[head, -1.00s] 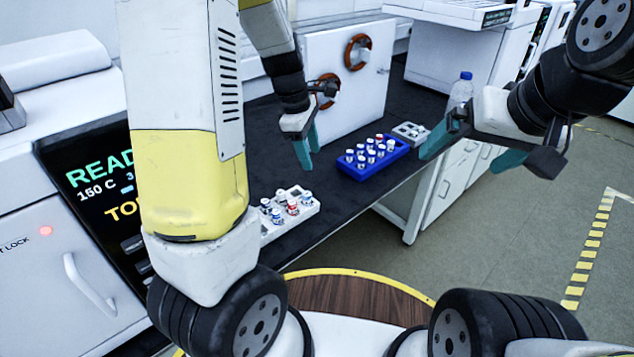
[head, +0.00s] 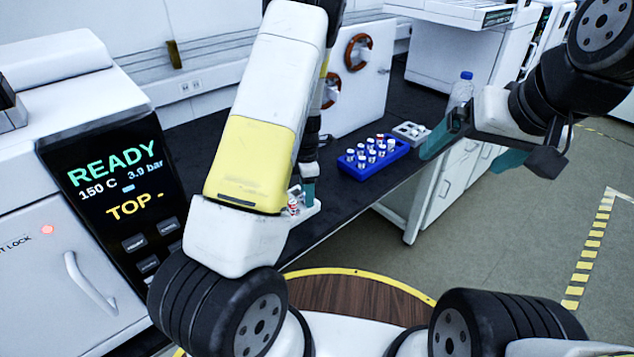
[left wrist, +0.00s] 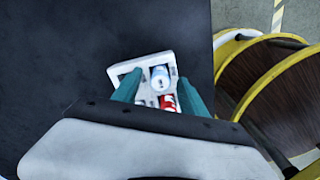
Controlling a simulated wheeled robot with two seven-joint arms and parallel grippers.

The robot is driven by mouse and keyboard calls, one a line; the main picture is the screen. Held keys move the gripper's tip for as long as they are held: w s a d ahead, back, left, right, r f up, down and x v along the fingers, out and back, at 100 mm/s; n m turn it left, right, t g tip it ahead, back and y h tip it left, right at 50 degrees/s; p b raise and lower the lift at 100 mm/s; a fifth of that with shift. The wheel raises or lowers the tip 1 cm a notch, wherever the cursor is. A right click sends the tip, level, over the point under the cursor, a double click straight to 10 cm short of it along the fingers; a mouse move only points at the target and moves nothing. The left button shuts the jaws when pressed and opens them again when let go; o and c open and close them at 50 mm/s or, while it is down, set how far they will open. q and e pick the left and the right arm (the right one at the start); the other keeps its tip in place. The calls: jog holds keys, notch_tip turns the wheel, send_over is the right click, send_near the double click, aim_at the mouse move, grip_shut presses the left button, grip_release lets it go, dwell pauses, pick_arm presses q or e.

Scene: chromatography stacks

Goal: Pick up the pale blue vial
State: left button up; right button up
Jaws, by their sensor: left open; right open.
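In the left wrist view, a vial with a white cap and a pale blue body (left wrist: 160,77) stands in a white rack (left wrist: 125,70), between the teal fingers of my left gripper (left wrist: 161,88). The fingers are open, one on each side; I cannot tell whether they touch it. A red-and-white vial (left wrist: 168,103) is close beside it, also between the fingers. In the head view, my left gripper (head: 308,190) is down at the rack (head: 312,209), and my left arm hides most of it. My right gripper (head: 475,150) is open and empty, off the bench's right side.
A blue rack (head: 372,172) with several white-capped vials and a small grey rack (head: 410,131) stand farther back on the dark bench. A clear bottle (head: 461,92) is near my right gripper. An instrument with a READY screen (head: 110,165) is at the left.

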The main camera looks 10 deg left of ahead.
pick_arm(q)
jog(key=shift+f, duration=0.45)
jog(key=shift+c, duration=0.2)
grip_shut()
jog(key=shift+r, duration=0.1)
